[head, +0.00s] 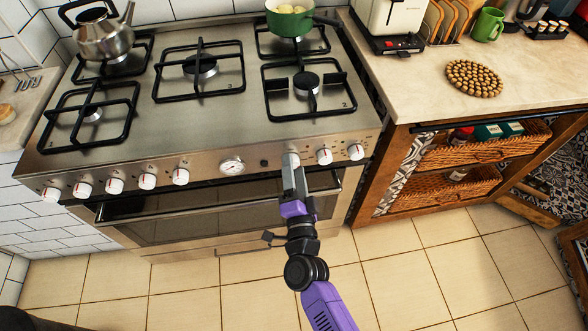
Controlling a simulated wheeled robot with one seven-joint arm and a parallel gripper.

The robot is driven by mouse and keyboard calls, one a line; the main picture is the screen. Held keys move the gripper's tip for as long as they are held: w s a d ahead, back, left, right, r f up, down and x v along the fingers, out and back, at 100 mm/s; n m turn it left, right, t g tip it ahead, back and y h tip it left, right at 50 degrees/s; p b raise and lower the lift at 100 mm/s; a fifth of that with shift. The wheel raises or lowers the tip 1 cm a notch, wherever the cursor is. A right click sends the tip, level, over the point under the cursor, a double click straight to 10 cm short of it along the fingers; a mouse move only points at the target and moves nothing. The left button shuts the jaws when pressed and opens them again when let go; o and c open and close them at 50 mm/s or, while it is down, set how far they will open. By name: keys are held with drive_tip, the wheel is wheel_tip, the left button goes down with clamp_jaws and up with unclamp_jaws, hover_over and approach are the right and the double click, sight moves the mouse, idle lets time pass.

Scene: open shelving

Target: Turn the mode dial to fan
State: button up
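The stove's front panel (207,167) carries a row of white knobs with red marks. Several knobs are left of a round gauge (232,166), and three are right of it. I cannot read which knob is the mode dial. My gripper (292,172) is at the first knob (291,159) right of the gauge. Its fingers point up at this knob and cover its lower part. Whether the fingers touch or hold the knob cannot be seen. The other two right-hand knobs, one (324,156) beside it and one (356,152) near the panel's end, are uncovered.
The oven door handle (180,204) runs below the panel, behind my gripper. A kettle (104,36) and a green pot (288,20) stand on the hob. A counter (430,95) with wicker baskets (480,150) below is at right. The tiled floor in front is clear.

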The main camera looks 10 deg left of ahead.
drive_tip(key=r+v, duration=0.1)
drive_tip(key=v, duration=0.6)
drive_tip(key=shift+s+f, duration=0.4)
drive_tip(key=shift+f, duration=0.1)
